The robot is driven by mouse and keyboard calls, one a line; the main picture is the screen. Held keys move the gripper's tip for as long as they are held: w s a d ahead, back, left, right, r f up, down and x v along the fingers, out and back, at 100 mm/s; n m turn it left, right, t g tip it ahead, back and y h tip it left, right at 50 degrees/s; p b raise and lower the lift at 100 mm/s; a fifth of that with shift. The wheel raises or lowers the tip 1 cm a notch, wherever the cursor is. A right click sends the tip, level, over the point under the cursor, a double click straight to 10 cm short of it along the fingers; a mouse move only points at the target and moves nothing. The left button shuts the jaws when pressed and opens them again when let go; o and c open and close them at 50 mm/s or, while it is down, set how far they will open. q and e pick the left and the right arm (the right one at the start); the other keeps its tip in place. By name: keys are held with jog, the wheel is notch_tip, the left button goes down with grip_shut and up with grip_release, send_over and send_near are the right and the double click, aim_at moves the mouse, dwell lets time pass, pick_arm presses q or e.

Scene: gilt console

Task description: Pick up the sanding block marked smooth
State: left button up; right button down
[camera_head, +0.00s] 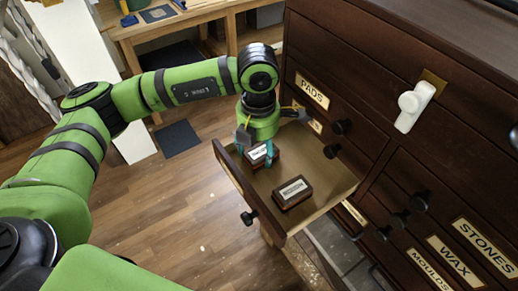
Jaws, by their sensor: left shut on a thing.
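My left gripper (257,149) reaches down into an open drawer (334,182) and is shut on a dark block (258,161) with a white label. This block is at the drawer's far left part, partly hidden by the fingers. A second dark brown block (292,194) with a white label lies flat in the drawer, nearer the front right and apart from the gripper. The print on both labels is too small to read, so I cannot tell which block is marked smooth. My right gripper is not in view.
The dark wooden cabinet (400,75) has black knobs and labelled drawers, including pads, stones, wax and moulds. A white handle-like fitting (413,107) sticks out of its front. A wooden workbench (190,22) stands behind. Wooden floor (165,210) is open left of the drawer.

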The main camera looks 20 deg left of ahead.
aim_at(259, 148)
pick_arm(q)
notch_tip(259, 148, up, 11)
jog(key=b, duration=0.4)
notch_tip(259, 148, up, 16)
jog(key=shift+f, duration=0.1)
jog(key=shift+r, duration=0.55)
jog(key=o, duration=0.5)
jog(key=c, duration=0.4)
jog(key=shift+o, duration=0.2)
notch_tip(259, 148, down, 4)
jog(key=b, duration=0.3)
jog(key=shift+b, duration=0.35)
